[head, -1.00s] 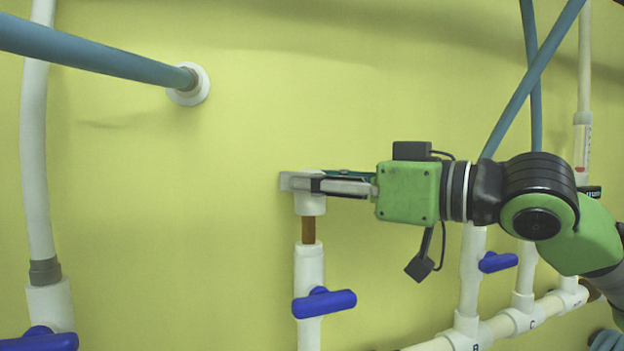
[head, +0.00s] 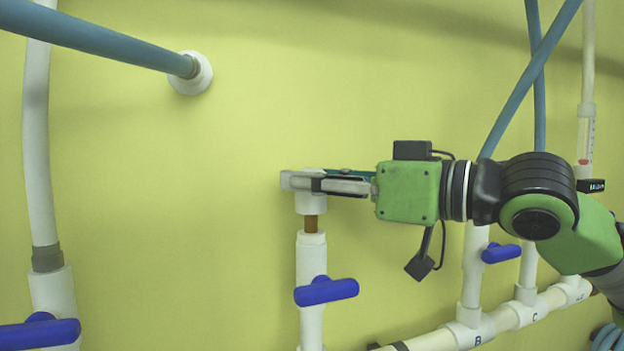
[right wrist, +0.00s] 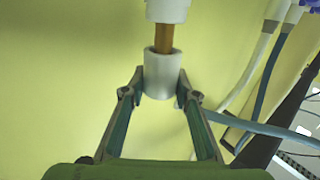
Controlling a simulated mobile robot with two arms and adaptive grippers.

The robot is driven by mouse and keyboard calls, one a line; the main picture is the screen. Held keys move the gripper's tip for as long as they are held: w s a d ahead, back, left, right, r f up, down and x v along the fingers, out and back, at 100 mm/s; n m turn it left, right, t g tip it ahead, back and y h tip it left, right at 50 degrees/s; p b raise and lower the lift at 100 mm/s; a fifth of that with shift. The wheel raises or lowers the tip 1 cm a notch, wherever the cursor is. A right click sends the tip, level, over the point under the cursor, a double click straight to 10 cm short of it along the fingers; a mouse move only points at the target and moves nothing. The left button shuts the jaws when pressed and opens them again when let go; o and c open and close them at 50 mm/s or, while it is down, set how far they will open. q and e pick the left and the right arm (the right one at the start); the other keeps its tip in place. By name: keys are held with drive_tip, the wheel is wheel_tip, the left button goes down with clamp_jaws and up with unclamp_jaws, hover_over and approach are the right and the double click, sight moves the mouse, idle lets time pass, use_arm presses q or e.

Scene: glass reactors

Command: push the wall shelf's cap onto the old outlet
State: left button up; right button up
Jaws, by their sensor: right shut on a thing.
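My right gripper (head: 302,183) comes in from the right and is shut on a short white cap (head: 310,203). The cap is upright, in line with the old outlet's brown stub (head: 311,223), which rises from a white pipe (head: 311,254) with a blue valve handle (head: 326,291). A short length of brown shows between cap and pipe. In the right wrist view the cap (right wrist: 160,80) is between both fingers, and the brown stub (right wrist: 163,38) runs into its open end. How deep it sits inside is hidden. My left gripper is not in view.
A blue hose (head: 100,45) ends in a white wall flange (head: 191,73) at upper left. A white pipe (head: 38,150) with a blue valve stands at far left. A labelled white manifold (head: 500,320) with valves and hoses lies lower right. The wall between is bare.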

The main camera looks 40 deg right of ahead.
drive_tip(key=shift+f+b, duration=0.9)
drive_tip(key=shift+f, duration=0.05)
drive_tip(key=shift+f+b, duration=0.3)
drive_tip(key=shift+o, duration=0.2)
drive_tip(key=o, duration=1.2)
drive_tip(key=shift+s+d+r, duration=0.15)
drive_tip(key=shift+s, duration=0.45)
drive_tip(key=shift+f+v, duration=0.2)
drive_tip(key=shift+v, duration=5.25)
